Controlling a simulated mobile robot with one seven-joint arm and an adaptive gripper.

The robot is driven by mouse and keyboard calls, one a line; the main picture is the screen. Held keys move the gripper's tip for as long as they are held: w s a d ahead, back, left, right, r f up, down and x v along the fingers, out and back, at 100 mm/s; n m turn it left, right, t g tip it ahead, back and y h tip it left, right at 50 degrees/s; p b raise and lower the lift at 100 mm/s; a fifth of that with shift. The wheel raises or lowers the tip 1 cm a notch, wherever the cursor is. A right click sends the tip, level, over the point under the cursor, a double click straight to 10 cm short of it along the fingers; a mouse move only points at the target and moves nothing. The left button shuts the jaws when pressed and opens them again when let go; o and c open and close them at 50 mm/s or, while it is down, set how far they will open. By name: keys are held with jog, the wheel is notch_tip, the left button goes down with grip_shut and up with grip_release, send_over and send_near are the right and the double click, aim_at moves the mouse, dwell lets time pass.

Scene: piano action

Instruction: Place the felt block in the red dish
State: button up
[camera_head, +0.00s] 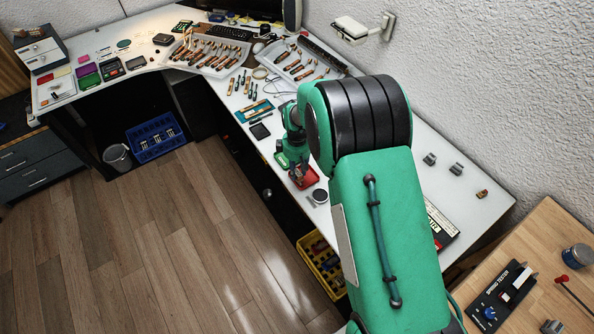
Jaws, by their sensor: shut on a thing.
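The red dish (309,181) is on the white bench near its front edge, left of my large green arm link. My gripper (297,169) points down at the dish, small and partly dark in this view. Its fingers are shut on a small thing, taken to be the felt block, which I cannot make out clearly. The fingers overlap the dish in the picture. I cannot tell whether the held thing touches the dish.
A round dark-topped tin (319,196) stands just in front of the dish. A dark flat pad (260,131) lies to its left. Trays of piano parts (213,58) are farther back. A yellow crate (322,264) sits below the bench. My arm hides much of the bench.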

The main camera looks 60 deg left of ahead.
aim_at(297, 171)
jog(key=shift+f+b, duration=0.3)
jog(key=shift+f, duration=0.35)
jog(key=o, duration=1)
jog(key=shift+r, duration=0.15)
notch_tip(297, 171, up, 13)
jog(key=p, duration=0.2)
dwell(0.5)
dwell(0.4)
